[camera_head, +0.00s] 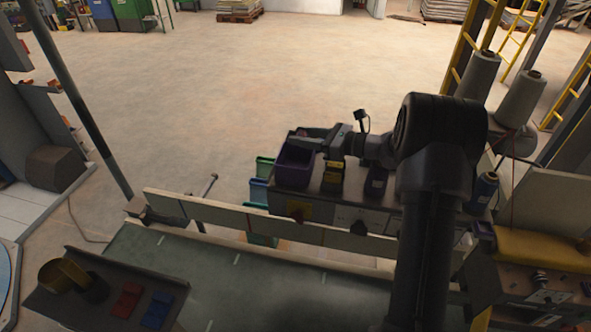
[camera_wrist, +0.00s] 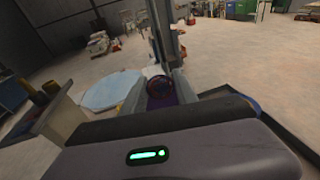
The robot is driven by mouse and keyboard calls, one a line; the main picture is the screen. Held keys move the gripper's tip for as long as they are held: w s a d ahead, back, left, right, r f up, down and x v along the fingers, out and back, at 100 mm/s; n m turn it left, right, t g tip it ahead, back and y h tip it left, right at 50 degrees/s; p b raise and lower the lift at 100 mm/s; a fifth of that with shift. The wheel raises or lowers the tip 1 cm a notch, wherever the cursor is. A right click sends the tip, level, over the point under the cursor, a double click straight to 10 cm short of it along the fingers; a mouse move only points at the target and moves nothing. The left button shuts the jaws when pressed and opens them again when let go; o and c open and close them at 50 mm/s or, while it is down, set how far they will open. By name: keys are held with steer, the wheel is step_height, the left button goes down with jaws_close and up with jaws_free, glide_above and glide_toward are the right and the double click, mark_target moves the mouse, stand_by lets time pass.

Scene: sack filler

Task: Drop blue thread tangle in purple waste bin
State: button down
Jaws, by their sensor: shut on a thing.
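The purple waste bin (camera_head: 293,174) stands at the left end of the workbench in the head view. My gripper (camera_head: 304,134) reaches in from the right, and its fingers are over the bin's opening. In the wrist view my gripper (camera_wrist: 158,88) is shut on a small, dark, rounded bundle, the thread tangle (camera_wrist: 158,86). It shows dark blue and reddish tones, and its detail is too small to tell. A purple patch shows just below it. In the head view the tangle cannot be made out.
A yellow-and-black item (camera_head: 332,175) stands right of the bin on the bench, with a small dark purple container (camera_head: 376,182) further right. Green and blue bins (camera_head: 259,190) sit lower left of the bench. A tray (camera_head: 110,290) with red and blue pieces lies front left.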

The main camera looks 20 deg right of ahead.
steer(key=c, duration=0.9)
jaws_free()
steer(key=shift+a+r, duration=0.1)
steer(key=b+v, duration=0.1)
steer(key=v, duration=1.6)
steer(key=shift+s, duration=0.15)
